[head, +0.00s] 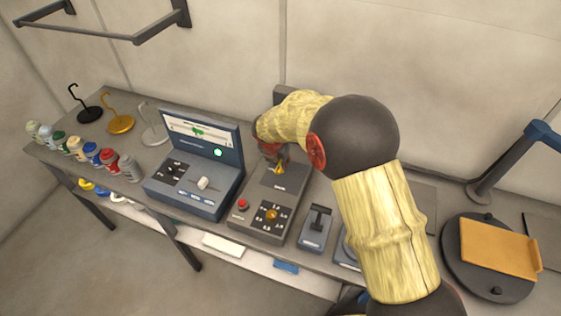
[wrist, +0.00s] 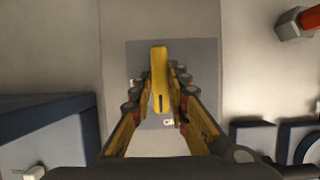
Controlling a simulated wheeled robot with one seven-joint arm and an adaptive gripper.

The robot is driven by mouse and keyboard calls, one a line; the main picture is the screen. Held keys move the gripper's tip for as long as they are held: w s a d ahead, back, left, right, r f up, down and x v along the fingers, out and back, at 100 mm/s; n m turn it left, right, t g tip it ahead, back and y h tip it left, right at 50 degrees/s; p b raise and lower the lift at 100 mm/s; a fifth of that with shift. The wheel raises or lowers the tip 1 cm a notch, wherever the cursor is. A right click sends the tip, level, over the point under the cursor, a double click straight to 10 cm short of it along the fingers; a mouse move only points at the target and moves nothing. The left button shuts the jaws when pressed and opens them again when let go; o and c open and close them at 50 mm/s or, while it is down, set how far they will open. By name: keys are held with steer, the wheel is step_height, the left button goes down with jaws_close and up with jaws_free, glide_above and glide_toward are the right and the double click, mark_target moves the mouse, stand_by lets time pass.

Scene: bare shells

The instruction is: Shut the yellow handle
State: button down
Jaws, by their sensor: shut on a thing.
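The yellow handle (wrist: 159,62) stands out from a dark grey plate in the middle of the wrist view. My gripper (wrist: 158,95) has its two fingers on either side of the handle and is shut on it. In the head view, my gripper (head: 275,158) reaches down to the back part of the grey control box (head: 247,226). Only a small bit of the yellow handle (head: 281,170) shows there; my gripper and arm hide the rest.
A console with a raised screen (head: 202,134) stands just left of the control box. A red button (head: 243,204) and a yellow knob (head: 271,214) sit on the box's front. Bottles and hooked stands occupy the bench's left end.

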stand_by(0.4)
steer(key=m+p, duration=0.1)
steer(key=m, duration=0.1)
steer(key=m+g+h+p, duration=0.1)
steer(key=m, duration=0.1)
steer(key=shift+w+a+m+h, duration=0.1)
steer(key=shift+a+m+h, duration=0.05)
steer(key=shift+m+h, duration=0.2)
steer(key=m+p, duration=0.1)
steer(key=m, duration=0.1)
steer(key=m+g+p, duration=0.1)
steer(key=m, duration=0.1)
steer(key=shift+w+m+g+h, duration=0.1)
steer(key=shift+m+g+h, duration=0.2)
steer(key=shift+m+h, duration=0.05)
steer(key=m+g, duration=0.1)
steer(key=m, duration=0.1)
steer(key=m+p, duration=0.1)
steer(key=m, duration=0.1)
steer(key=shift+w+m+g+p, duration=0.15)
steer(key=shift+m+g+p, duration=0.15)
steer(key=shift+g, duration=0.1)
steer(key=shift+m+g+p, duration=0.3)
steer(key=shift+m+g, duration=0.5)
steer(key=shift+m, duration=1.2)
steer(key=shift+w, duration=0.1)
steer(key=c, duration=1.7)
jaws_free()
steer(key=shift+r, duration=0.1)
